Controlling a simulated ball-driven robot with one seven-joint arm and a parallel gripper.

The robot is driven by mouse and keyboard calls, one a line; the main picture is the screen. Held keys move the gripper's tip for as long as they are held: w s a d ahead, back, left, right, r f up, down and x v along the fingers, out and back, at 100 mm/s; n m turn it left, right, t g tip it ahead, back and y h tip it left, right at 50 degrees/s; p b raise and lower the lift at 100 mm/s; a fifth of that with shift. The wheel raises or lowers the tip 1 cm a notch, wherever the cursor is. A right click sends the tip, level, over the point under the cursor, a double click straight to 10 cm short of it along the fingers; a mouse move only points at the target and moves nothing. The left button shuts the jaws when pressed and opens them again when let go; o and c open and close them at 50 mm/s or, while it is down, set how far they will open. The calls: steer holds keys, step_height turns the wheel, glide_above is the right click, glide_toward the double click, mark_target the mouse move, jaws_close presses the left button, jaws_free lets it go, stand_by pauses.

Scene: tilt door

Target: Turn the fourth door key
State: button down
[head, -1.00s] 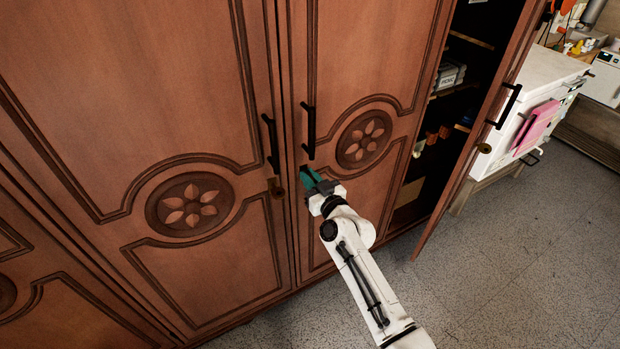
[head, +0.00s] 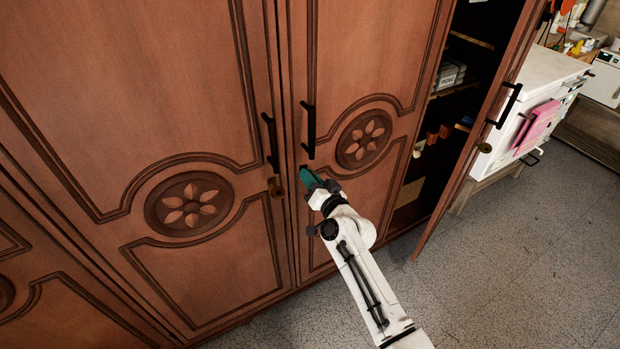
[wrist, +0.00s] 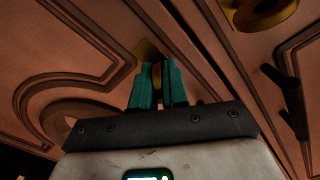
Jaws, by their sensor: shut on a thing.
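My gripper (head: 309,177) has teal fingers and is at the wooden door (head: 345,60) just left of the open cabinet section, below that door's black handle (head: 308,131). In the wrist view the fingers (wrist: 156,72) are shut on a small brass key (wrist: 156,76), in front of a brass lock plate (wrist: 146,50). In the head view my gripper hides this key. The wrist is rolled, so the door looks slanted in the wrist view.
Another brass key (head: 277,188) sits on the neighbouring door to the left, close to my gripper. At right, an open door (head: 478,140) stands out from the dark shelves. A white cabinet (head: 545,80) is beyond it. The grey floor at lower right is clear.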

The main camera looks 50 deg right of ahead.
steer(key=m, duration=0.5)
steer(key=shift+m, duration=0.3)
steer(key=m+p, duration=0.1)
steer(key=m, duration=0.4)
steer(key=shift+m, duration=0.3)
steer(key=shift+f, duration=0.1)
steer(key=c, duration=1.2)
jaws_free()
steer(key=shift+c, duration=0.2)
steer(key=v, duration=1)
steer(key=shift+s, duration=0.4)
